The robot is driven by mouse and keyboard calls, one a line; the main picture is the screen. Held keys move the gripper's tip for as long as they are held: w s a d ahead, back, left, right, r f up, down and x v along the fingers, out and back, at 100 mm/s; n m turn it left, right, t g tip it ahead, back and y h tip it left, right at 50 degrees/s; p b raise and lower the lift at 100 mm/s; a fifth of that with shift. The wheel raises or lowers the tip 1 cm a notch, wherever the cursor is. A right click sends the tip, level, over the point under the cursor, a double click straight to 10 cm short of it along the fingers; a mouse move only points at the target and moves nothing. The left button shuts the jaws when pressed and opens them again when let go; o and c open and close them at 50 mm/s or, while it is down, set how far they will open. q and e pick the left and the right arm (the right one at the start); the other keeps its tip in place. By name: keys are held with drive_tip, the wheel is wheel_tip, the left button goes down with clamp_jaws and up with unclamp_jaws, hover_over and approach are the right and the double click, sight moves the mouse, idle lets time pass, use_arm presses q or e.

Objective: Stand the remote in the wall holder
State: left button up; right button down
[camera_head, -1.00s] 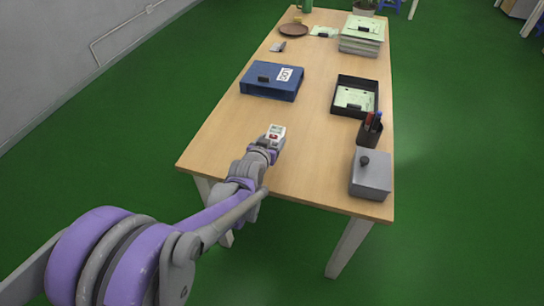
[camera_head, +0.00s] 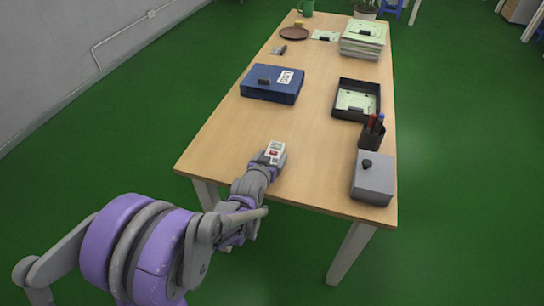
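The remote (camera_head: 275,149) is a small whitish block with a red mark on its face, near the near-left part of the table. My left gripper (camera_head: 268,160) is right at its near end and appears shut on it; the fingers are small and partly hidden by the wrist. I cannot tell how far the remote is above the tabletop. My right gripper is out of view.
The wooden table (camera_head: 225,135) carries a blue box (camera_head: 272,88), a black tray (camera_head: 341,110), a pen cup (camera_head: 371,139), a grey box (camera_head: 373,182), a paper stack (camera_head: 362,48) and a brown plate (camera_head: 294,33). A pipe (camera_head: 120,42) runs along the wall. Green floor between is clear.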

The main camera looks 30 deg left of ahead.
use_arm(q)
drive_tip(key=shift+o, duration=0.8)
